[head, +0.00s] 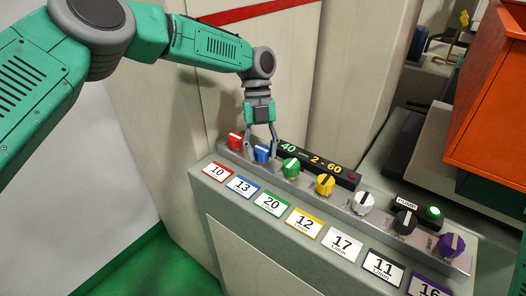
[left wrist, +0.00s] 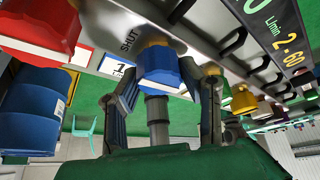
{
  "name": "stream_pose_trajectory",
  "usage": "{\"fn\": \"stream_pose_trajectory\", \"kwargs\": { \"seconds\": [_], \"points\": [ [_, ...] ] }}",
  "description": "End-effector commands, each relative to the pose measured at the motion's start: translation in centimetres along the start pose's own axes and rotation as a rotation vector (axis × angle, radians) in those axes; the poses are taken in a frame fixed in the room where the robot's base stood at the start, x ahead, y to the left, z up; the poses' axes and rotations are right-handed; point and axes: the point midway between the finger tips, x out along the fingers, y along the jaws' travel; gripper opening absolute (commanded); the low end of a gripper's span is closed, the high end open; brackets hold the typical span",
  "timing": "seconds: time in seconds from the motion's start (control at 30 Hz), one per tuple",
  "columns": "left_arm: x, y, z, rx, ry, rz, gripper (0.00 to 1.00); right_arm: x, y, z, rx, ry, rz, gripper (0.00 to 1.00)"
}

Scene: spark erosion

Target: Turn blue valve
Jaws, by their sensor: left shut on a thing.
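The blue valve (head: 262,154) is a small knob, second from the left in a row of coloured knobs on a grey panel. My left gripper (head: 262,149) comes down over it from above, with a finger on either side. In the left wrist view the blue valve (left wrist: 160,66) sits between the two fingers of my left gripper (left wrist: 165,85), which is shut on it. The word SHUT shows on the panel beside the knob. The blue-edged label (head: 243,186) below it reads 13. My right gripper is not in view.
A red knob (head: 235,141) stands close on the left and a green knob (head: 291,168) on the right. Yellow, white, black and purple knobs follow. A dark display (head: 318,163) lies just behind. A lit green pump button (head: 433,212) and an orange box (head: 492,100) are at the right.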

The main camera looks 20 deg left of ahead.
Motion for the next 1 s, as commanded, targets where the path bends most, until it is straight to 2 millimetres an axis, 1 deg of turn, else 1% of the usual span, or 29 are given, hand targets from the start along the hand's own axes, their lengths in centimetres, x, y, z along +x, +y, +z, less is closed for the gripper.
{"fn": "stream_pose_trajectory", "kwargs": {
  "seconds": [0.03,0.3,0.77,0.8,0.83,0.87,1.0],
  "points": [
    [-0.34,-0.01,0.44,0.014,-0.015,0.002,0.06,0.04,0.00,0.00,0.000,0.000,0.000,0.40],
    [-0.37,-0.08,0.41,0.084,-0.015,0.029,0.06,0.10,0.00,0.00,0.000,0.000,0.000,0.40],
    [-0.35,-0.18,0.32,0.096,-0.014,0.033,0.06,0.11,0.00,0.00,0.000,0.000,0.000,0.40],
    [-0.34,-0.19,0.31,0.096,-0.014,0.033,0.42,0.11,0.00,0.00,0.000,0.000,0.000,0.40],
    [-0.34,-0.19,0.30,0.096,-0.014,0.033,0.52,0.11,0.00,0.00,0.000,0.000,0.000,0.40],
    [-0.33,-0.19,0.28,0.096,-0.013,0.033,0.55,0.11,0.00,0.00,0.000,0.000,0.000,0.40],
    [-0.23,-0.15,0.12,0.097,-0.009,0.035,0.55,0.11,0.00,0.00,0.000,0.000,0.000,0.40]
  ]
}}
